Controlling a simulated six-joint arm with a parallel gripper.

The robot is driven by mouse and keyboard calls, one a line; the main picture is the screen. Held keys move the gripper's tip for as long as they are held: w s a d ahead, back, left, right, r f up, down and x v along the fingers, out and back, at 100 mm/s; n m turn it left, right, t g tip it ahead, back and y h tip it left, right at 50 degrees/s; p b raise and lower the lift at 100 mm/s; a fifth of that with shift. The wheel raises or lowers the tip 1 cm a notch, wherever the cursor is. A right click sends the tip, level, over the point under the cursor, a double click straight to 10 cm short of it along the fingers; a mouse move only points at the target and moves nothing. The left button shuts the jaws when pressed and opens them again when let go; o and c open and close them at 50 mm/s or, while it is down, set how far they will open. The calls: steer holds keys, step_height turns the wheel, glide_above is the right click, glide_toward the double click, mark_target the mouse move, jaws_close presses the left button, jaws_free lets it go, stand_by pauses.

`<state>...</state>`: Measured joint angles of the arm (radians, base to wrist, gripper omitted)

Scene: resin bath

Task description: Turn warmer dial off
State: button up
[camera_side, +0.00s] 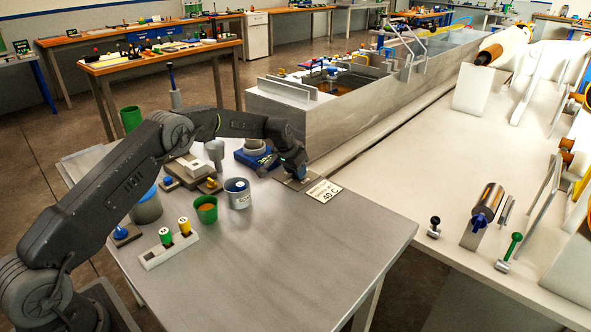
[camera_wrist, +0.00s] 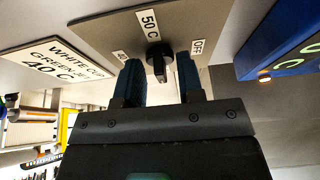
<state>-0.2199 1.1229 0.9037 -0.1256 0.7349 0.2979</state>
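The black warmer dial (camera_wrist: 158,58) sits on a grey plate (camera_wrist: 110,25) marked 40, 50 C and OFF in the wrist view. The 50 C label is beyond the knob and OFF is to its right. The knob's ridge lies roughly in line with 50 C; I cannot tell which end is the pointer. My gripper (camera_wrist: 159,66) has its two blue fingers on either side of the knob, open, with a visible gap on each side. In the side view my gripper (camera_side: 294,168) is down at the plate by the table's far edge and hides the dial.
A white sign reading 40 C (camera_side: 323,191) lies right beside the plate. A blue device (camera_side: 252,158) stands close on the left. A tin cup (camera_side: 238,197), a green cup (camera_side: 206,212) and a vial rack (camera_side: 168,250) stand farther left. The table's front right is clear.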

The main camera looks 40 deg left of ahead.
steer(key=shift+c, duration=0.2)
steer(key=c, duration=0.5)
steer(key=shift+c, duration=0.2)
steer(key=n+y, duration=0.1)
steer(key=n, duration=0.2)
steer(key=shift+d+n, duration=0.1)
steer(key=shift+n, duration=0.2)
steer(key=n+y, duration=0.1)
steer(key=n, duration=0.2)
steer(key=shift+w+n+g+y, duration=0.1)
steer(key=shift+n+g+y, duration=0.2)
steer(key=shift+y, duration=0.1)
steer(key=n, duration=0.2)
steer(key=n+g+y, duration=0.1)
steer(key=n, duration=0.2)
steer(key=shift+w+g, duration=0.2)
steer(key=shift+g, duration=0.1)
steer(key=shift+n, duration=0.3)
steer(key=shift+s+d+n, duration=0.1)
steer(key=shift+s+n, duration=0.1)
steer(key=shift+n, duration=0.2)
